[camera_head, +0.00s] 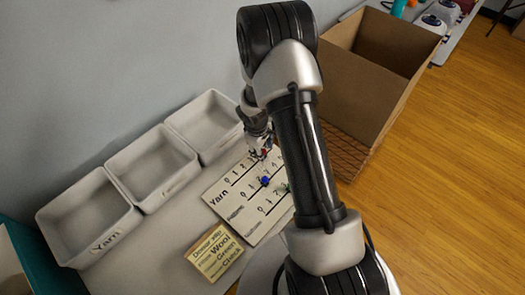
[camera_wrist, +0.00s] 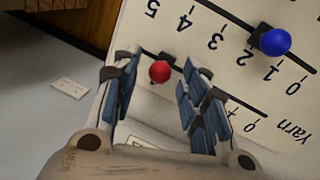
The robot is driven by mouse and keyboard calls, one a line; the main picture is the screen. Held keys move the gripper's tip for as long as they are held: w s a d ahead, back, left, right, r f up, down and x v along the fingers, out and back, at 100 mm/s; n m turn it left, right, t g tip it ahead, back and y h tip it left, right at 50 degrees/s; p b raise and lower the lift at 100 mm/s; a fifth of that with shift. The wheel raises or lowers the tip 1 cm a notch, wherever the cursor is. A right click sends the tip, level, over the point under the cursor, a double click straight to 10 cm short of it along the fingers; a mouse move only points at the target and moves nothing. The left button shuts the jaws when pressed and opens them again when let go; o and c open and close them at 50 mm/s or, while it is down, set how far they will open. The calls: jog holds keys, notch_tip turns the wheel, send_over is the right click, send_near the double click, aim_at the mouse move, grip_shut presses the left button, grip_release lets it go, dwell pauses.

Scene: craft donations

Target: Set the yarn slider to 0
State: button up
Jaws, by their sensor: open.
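The slider board (camera_head: 218,197) lies on the table with several numbered tracks. In the wrist view the board (camera_wrist: 120,40) appears upside down, with the "Yarn" label (camera_wrist: 292,130) at the right. The yarn track's red knob (camera_wrist: 160,72) stands far from the 0, towards the high end; its exact number is hidden. My gripper (camera_wrist: 158,88) is open, with the red knob between its fingers and a gap visible on either side. In the head view my gripper (camera_head: 260,147) is over the board's far end and largely hides the red knob.
A blue knob (camera_wrist: 270,41) sits on the neighbouring track, close to the yarn track. Grey bins (camera_head: 128,222) line the wall, one labelled Yarn. A yellowish sign (camera_head: 215,252) stands in front of the board. A large cardboard box (camera_head: 380,75) is at the right.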

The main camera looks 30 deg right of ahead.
jog(key=shift+c, duration=0.2)
grip_shut()
dwell(0.4)
dwell(0.3)
